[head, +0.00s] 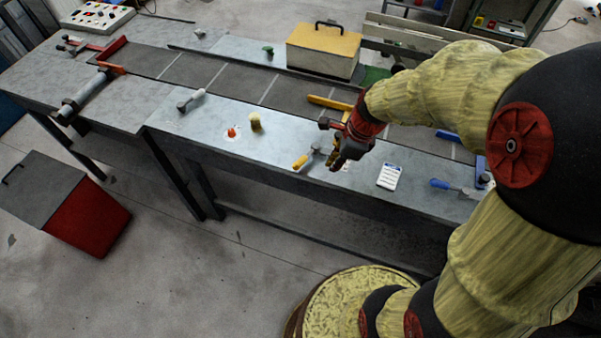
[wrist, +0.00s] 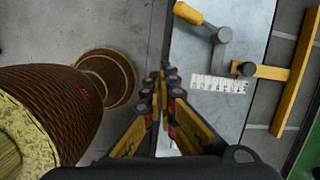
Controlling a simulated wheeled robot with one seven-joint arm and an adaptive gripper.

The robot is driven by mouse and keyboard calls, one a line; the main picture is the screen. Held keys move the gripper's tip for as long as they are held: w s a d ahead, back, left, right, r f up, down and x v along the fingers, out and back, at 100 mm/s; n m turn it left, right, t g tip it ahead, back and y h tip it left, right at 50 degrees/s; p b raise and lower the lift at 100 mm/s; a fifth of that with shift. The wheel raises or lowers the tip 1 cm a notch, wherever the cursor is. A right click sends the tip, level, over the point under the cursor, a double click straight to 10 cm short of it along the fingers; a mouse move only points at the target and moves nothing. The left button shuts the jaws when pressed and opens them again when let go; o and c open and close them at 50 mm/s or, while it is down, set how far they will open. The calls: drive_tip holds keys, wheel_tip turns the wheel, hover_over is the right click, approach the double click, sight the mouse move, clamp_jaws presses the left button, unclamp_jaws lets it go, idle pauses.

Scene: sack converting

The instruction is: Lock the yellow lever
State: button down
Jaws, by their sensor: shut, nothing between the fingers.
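The yellow lever (head: 301,162) lies on the near ledge of the grey bench, its yellow handle pointing toward the front edge. In the wrist view its yellow handle (wrist: 187,13) and grey metal arm (wrist: 212,33) show at the top, ahead and to the right of my fingers. My gripper (head: 335,163) is just right of the lever in the head view, seemingly apart from it. In the wrist view my gripper (wrist: 161,78) is shut and empty, over the bench's front edge. A yellow T-shaped guide (wrist: 291,84) connects near the lever's pivot side.
A white scale strip (wrist: 220,84) lies beside the lever. A yellow-topped box (head: 323,48) stands behind. A red bin (head: 85,218) is on the floor.

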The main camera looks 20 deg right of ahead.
drive_tip(key=m, duration=0.2)
drive_tip(key=w+m, duration=0.1)
drive_tip(key=m, duration=0.3)
drive_tip(key=shift+w+a+r+t, duration=0.3)
drive_tip(key=shift+w+r+t, duration=0.05)
drive_tip(key=shift+r+t, duration=0.05)
drive_tip(key=b+x, duration=0.1)
drive_tip(key=x, duration=0.3)
drive_tip(key=w+a+b+x, duration=0.1)
drive_tip(key=x, duration=0.2)
drive_tip(key=w+b+x, duration=0.1)
drive_tip(key=x, duration=0.3)
drive_tip(key=shift+w+a, duration=0.25)
drive_tip(key=shift+a, duration=0.05)
drive_tip(key=shift+w+a, duration=0.15)
drive_tip(key=shift+w, duration=0.15)
drive_tip(key=shift+r, duration=0.1)
